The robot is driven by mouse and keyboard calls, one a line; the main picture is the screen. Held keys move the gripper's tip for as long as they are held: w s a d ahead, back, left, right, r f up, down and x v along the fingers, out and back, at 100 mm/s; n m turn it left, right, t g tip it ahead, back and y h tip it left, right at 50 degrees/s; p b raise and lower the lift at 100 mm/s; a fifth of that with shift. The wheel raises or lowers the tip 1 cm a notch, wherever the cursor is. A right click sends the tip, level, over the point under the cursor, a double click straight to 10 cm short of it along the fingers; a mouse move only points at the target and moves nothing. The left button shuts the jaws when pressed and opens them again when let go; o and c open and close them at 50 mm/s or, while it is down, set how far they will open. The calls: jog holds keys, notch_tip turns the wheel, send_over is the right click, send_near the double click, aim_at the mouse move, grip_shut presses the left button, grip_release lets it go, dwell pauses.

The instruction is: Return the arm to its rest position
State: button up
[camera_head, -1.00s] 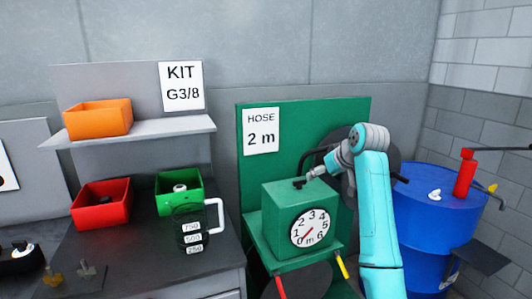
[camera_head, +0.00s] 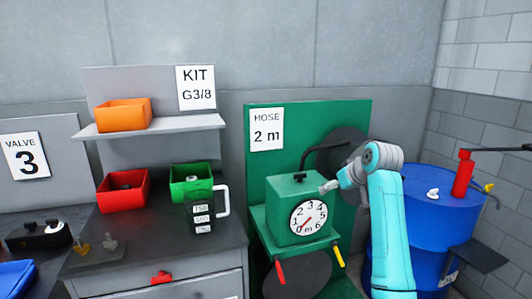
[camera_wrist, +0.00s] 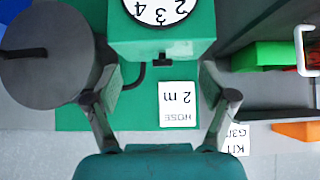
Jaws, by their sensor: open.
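My arm (camera_head: 388,220) is light blue and stands at the right in the head view, bent at the top toward the green machine. My gripper (camera_head: 328,188) is beside the right side of the green box (camera_head: 292,205) with the dial. In the wrist view my gripper (camera_wrist: 162,98) is open, with nothing between its fingers. The green box (camera_wrist: 160,40) and the "HOSE 2 m" sign (camera_wrist: 178,104) show beyond the fingers, upside down. Whether the fingertips touch the box cannot be told.
A blue drum (camera_head: 425,215) with a red cylinder (camera_head: 463,174) stands to the right of the arm. A dark reel (camera_head: 345,150) is behind the arm. Red (camera_head: 122,192) and green (camera_head: 190,184) bins and a measuring jug (camera_head: 203,213) stand on the left bench.

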jog(key=s+a+f+m+t, duration=0.1)
jog(key=s+f, duration=0.3)
jog(key=f, duration=0.8)
jog(key=s+f+m, duration=0.1)
jog(key=s+f, duration=0.3)
jog(key=f, duration=0.8)
jog(key=s+a+f+m+t+h, duration=0.1)
jog(key=s+f, duration=0.7)
jog(key=s, duration=0.2)
jog(key=s+f+t+h, duration=0.1)
jog(key=s+f, duration=0.7)
jog(key=s, duration=0.2)
jog(key=s+t, duration=0.1)
jog(key=s, duration=2.2)
jog(key=s+r+t, duration=0.1)
jog(key=s+r, duration=0.6)
jog(key=s, duration=0.3)
jog(key=s+a+r+t, duration=0.1)
jog(key=s+r, duration=0.6)
jog(key=s, duration=0.3)
jog(key=shift+r+m+h, duration=0.2)
jog(key=shift+m+h, duration=0.1)
jog(key=shift+h, duration=0.1)
jog(key=shift+s, duration=0.1)
